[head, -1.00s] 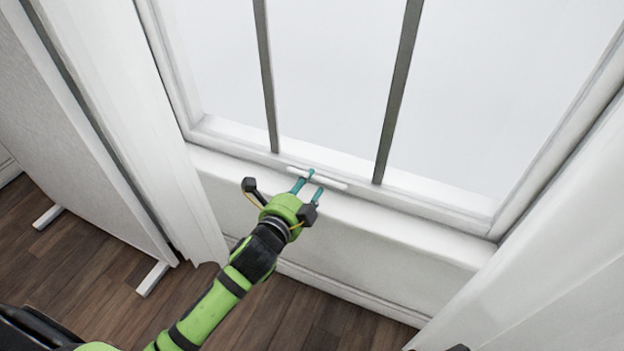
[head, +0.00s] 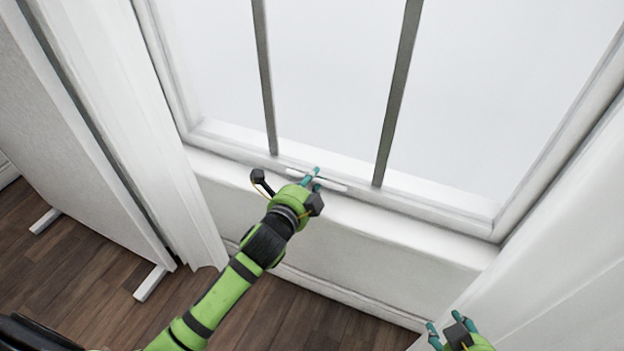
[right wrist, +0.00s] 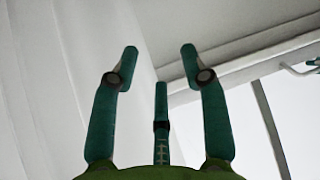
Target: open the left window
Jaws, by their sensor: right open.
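The window (head: 330,90) has a white frame, pale panes and two dark upright bars. A short white bar handle (head: 331,184) sits on its bottom rail. My left gripper (head: 316,177) is at this handle in the head view, its teal fingertips overlapping it. I cannot tell whether it grips the handle. My right gripper (head: 446,321) is at the lower right, away from the window handle. In the right wrist view its fingers (right wrist: 160,52) are apart with nothing between them.
A white sill (head: 400,236) runs below the window. White curtain-like panels stand at the left (head: 135,130) and right (head: 560,260). A grey-white screen on feet (head: 75,150) stands further left. Dark wooden floor (head: 250,310) shows below.

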